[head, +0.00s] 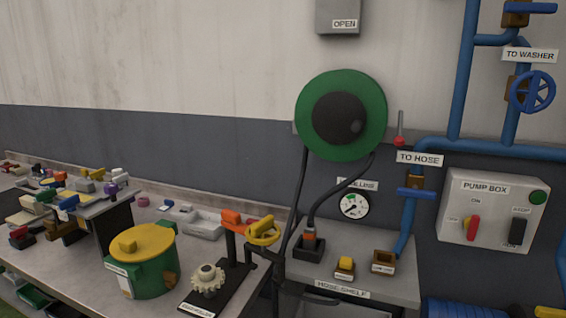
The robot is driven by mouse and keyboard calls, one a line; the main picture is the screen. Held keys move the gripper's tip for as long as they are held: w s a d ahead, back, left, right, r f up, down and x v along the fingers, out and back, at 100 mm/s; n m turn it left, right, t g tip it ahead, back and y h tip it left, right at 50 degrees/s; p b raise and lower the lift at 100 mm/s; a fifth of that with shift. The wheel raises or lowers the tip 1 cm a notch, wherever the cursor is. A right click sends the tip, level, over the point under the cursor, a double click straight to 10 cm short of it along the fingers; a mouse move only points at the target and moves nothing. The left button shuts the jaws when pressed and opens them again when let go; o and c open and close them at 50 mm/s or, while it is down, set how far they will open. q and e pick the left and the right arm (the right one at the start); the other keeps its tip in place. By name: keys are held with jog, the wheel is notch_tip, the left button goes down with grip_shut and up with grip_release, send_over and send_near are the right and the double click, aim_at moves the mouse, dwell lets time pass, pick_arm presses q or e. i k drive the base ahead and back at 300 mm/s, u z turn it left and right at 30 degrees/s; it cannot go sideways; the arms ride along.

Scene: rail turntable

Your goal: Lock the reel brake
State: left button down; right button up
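The hose reel (371,90) is a green disc with a dark hub (338,119), mounted on the wall at the centre of the head view. A black hose hangs from it toward the shelf. Just right of the reel is a thin upright grey lever with a red end (400,140) at its bottom; it may be the reel brake, but no label on it can be read. Neither of my grippers shows in this view.
Blue pipes with a blue wheel valve (533,92) run at the right, above a pump box (490,212). Below the reel are a gauge (354,205) and a hose shelf (385,285). A cluttered bench with a green pot (152,280) stands left. The wall left of the reel is clear.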

aim_at(399, 142)
jog(key=z, duration=0.75)
jog(key=k, duration=0.5)
jog(key=z, duration=0.75)
jog(key=i, duration=0.95)
jog(key=u, duration=1.25)
